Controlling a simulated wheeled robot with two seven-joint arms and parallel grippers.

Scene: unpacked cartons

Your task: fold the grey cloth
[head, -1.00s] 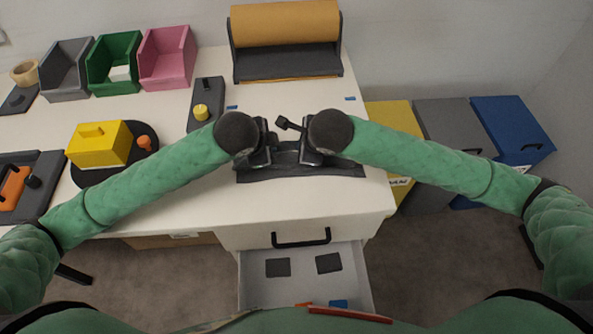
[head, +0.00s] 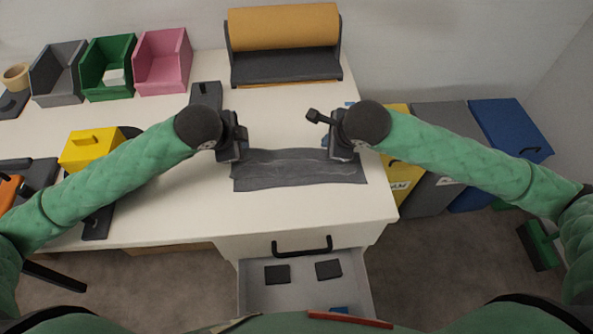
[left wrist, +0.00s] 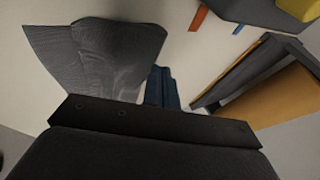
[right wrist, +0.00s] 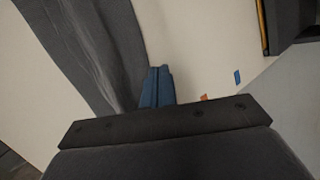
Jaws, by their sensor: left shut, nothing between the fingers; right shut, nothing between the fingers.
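The grey cloth (head: 295,172) lies on the white table near its front edge as a wide, low strip with light creases along it. It also shows in the left wrist view (left wrist: 105,55) and in the right wrist view (right wrist: 85,45). My left gripper (head: 236,158) is shut and empty at the cloth's back left corner; its blue fingertips (left wrist: 161,88) show beside the cloth. My right gripper (head: 342,158) is shut and empty at the cloth's back right end; its fingertips (right wrist: 157,88) are close beside the cloth's edge. I cannot tell whether either touches it.
A roll holder with brown paper (head: 285,45) stands at the back. Grey, green and pink bins (head: 163,62) and a yellow box (head: 92,148) are on the left. An open drawer (head: 305,290) juts out below. Yellow, grey and blue bins (head: 507,145) stand right of the table.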

